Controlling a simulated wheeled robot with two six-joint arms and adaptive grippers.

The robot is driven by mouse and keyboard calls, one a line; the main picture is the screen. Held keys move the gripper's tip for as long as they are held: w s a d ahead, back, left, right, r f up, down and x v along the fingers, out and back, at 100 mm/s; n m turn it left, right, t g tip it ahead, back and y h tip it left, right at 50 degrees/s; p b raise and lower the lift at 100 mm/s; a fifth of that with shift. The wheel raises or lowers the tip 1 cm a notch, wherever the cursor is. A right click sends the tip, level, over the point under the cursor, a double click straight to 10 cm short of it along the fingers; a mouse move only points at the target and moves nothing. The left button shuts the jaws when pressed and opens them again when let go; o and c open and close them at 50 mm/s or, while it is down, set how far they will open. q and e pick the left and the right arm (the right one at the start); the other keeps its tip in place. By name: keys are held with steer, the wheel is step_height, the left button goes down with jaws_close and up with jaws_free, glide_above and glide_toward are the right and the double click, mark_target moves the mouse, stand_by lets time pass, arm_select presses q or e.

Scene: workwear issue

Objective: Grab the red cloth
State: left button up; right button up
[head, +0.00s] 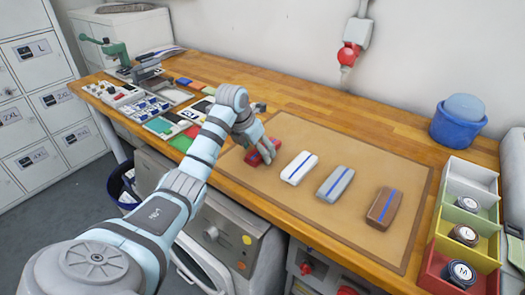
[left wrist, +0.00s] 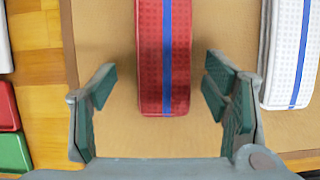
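The red cloth (head: 264,152) is a folded red bundle with a blue stripe. It lies on the brown mat, at the left end of a row of folded cloths. In the left wrist view the red cloth (left wrist: 164,60) extends toward the space between the fingers. My left gripper (head: 262,150) is at the cloth in the head view and partly covers it. In the left wrist view my left gripper (left wrist: 163,100) is open, with one finger on each side of the cloth's near end and gaps on both sides. My right gripper is not in view.
A white cloth (head: 299,167) lies close to the right of the red one, then a grey cloth (head: 334,184) and a brown cloth (head: 383,207). Coloured bins (head: 432,268) stand at the right, with a blue tub (head: 458,131) behind. Small items crowd the bench's left. The mat (head: 340,150) is bare behind the row.

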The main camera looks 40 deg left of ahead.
arm_select(q)
steer(key=c, duration=1)
